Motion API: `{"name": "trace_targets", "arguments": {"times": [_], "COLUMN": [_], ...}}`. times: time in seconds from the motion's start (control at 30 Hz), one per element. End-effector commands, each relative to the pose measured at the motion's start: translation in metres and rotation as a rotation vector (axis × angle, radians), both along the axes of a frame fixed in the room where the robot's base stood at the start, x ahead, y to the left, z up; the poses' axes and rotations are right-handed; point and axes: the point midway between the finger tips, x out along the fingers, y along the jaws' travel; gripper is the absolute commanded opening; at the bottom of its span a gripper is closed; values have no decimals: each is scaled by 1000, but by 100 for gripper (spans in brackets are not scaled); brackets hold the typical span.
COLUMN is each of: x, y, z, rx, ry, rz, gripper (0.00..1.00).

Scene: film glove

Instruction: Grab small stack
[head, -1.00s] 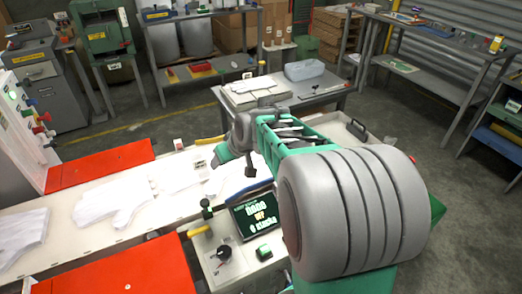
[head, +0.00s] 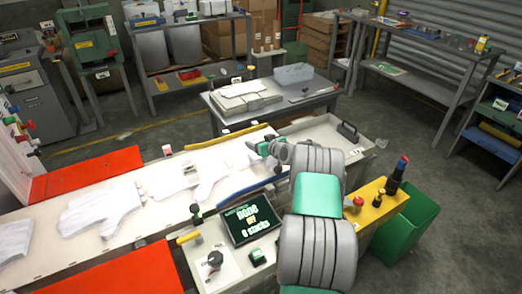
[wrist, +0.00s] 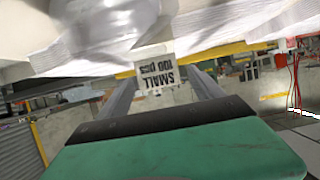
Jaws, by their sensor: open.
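Stacks of white film gloves lie along the pale conveyor: one (head: 212,172) near my gripper, one (head: 112,214) in the middle and one (head: 14,240) at the left edge. My gripper (head: 262,147) hovers by the right end of the nearest stack, its fingers small in the head view. In the wrist view my gripper (wrist: 166,84) is open, with a gap between its two fingers. An upside-down label reading "SMALL 100 pcs" (wrist: 160,79) shows beyond that gap. Blurred white, film-like material (wrist: 105,30) fills the top of the wrist view. I cannot tell if the fingers touch it.
A control panel with a screen (head: 250,219) stands in front of the conveyor. A blue bar (head: 252,186) and a yellow bar (head: 228,136) flank its right end. A grey table (head: 285,100) stands behind. A yellow button box (head: 370,205) and green bin (head: 408,225) are at right.

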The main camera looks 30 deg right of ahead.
Motion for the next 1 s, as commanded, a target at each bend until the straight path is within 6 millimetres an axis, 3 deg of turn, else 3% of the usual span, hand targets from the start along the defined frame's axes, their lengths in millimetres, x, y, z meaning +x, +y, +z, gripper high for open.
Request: {"name": "trace_targets", "arguments": {"times": [0.17, 1.0], "x": [0, 0], "y": [0, 0], "z": [0, 0], "rx": [-1, -1], "ry": [0, 1], "rz": [0, 0], "gripper": [76, 7]}}
